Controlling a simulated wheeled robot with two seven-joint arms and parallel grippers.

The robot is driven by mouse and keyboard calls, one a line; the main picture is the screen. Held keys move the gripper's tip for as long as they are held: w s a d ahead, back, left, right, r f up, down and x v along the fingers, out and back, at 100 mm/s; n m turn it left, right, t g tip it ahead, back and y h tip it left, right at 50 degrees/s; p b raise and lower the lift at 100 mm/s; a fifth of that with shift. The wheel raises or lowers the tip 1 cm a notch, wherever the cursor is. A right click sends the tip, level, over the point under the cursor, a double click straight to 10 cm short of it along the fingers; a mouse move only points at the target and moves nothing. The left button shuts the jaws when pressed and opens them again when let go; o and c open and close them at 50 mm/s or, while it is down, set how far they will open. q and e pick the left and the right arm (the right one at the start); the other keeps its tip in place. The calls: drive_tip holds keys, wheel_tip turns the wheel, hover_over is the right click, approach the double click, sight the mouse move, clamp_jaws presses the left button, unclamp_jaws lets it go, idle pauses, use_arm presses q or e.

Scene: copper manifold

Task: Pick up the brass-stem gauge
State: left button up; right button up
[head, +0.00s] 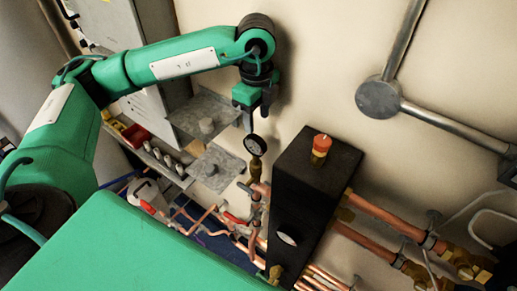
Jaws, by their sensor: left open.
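The brass-stem gauge (255,146) has a round dark-rimmed face with a light dial. Its brass stem points down and meets the top of an upright copper pipe (256,192), left of a tall black block. My left gripper (257,118) is just above the gauge in the head view, with its fingers pointing down. It is open, and nothing shows between the fingers. The gauge appears to be outside its jaws, but I cannot tell the exact gap in depth. My right gripper is not in view.
The black block (302,190) with a red-orange knob (321,146) stands close right of the gauge. Grey metal shelves (214,170) are to the left. Copper pipes (385,215) run right, and more crowd below. A grey conduit (378,98) crosses the wall.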

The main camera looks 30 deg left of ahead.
sight(256, 135)
use_arm(q)
wheel_tip(256, 135, down, 6)
drive_tip(key=shift+s+a+r+p, duration=0.15)
drive_tip(key=shift+r+p, duration=0.1)
drive_tip(key=shift+p, duration=0.7)
drive_tip(key=shift+f, duration=0.4)
wheel_tip(256, 135, down, 4)
drive_tip(key=p, duration=0.4)
drive_tip(key=shift+s+a, duration=0.1)
drive_tip(key=shift+a, duration=0.05)
drive_tip(key=shift+f, duration=0.55)
drive_tip(key=shift+r, duration=0.1)
clamp_jaws()
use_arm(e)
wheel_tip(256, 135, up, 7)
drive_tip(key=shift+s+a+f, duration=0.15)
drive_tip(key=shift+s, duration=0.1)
